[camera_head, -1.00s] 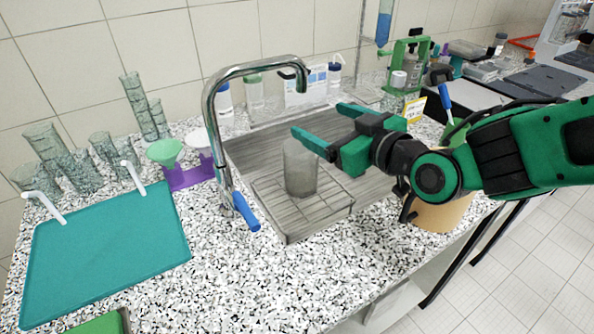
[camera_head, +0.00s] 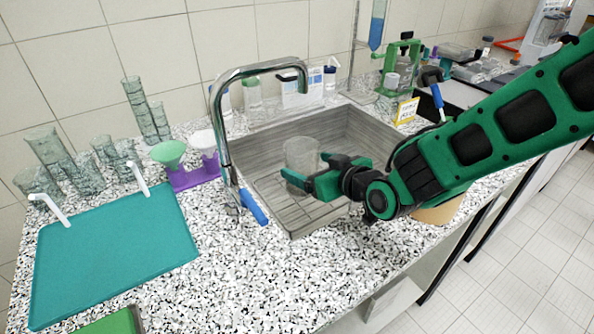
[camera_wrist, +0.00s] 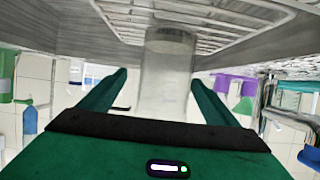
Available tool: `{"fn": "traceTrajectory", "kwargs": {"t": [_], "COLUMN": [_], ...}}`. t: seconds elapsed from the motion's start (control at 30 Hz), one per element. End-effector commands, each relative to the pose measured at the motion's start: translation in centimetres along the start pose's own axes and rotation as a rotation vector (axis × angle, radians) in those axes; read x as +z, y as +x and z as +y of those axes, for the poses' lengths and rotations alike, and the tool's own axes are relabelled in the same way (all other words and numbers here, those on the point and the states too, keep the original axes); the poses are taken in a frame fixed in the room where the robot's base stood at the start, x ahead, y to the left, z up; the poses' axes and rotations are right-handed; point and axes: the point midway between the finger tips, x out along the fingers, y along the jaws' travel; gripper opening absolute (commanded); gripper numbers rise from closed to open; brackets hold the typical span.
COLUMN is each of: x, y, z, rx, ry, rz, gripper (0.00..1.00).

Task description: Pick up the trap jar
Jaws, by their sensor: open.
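The trap jar (camera_head: 300,152), a clear, greyish cylinder, stands upright in the sink on its ribbed floor. My gripper (camera_head: 307,167) is low at the jar's near right side, its fingers level with the jar's lower half. In the wrist view the jar (camera_wrist: 166,72) appears between the two open green fingers (camera_wrist: 160,80), with a visible gap on each side. Part of the jar's lower side is hidden behind the near finger in the head view.
The sink (camera_head: 262,160) surrounds the jar and gripper. A chrome faucet (camera_head: 219,130) with a blue handle stands at its left, its spout arching above the jar. A purple funnel rack (camera_head: 190,177) and teal mat (camera_head: 115,250) lie left.

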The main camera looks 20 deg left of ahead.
Motion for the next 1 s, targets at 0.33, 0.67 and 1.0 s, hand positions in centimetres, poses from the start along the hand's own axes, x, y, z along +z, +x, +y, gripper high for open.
{"fn": "traceTrajectory", "kwargs": {"t": [0.33, 0.67, 1.0], "x": [0.0, 0.1, 0.0], "y": [2.7, 6.5, 6.7], "z": [-0.3, -0.6, -0.6], "rx": [-0.001, 0.001, 0.001], "ry": [-0.001, 0.0, 0.0], "rz": [0.0, -0.001, 0.0], "gripper": [0.83, 0.83, 0.67]}}
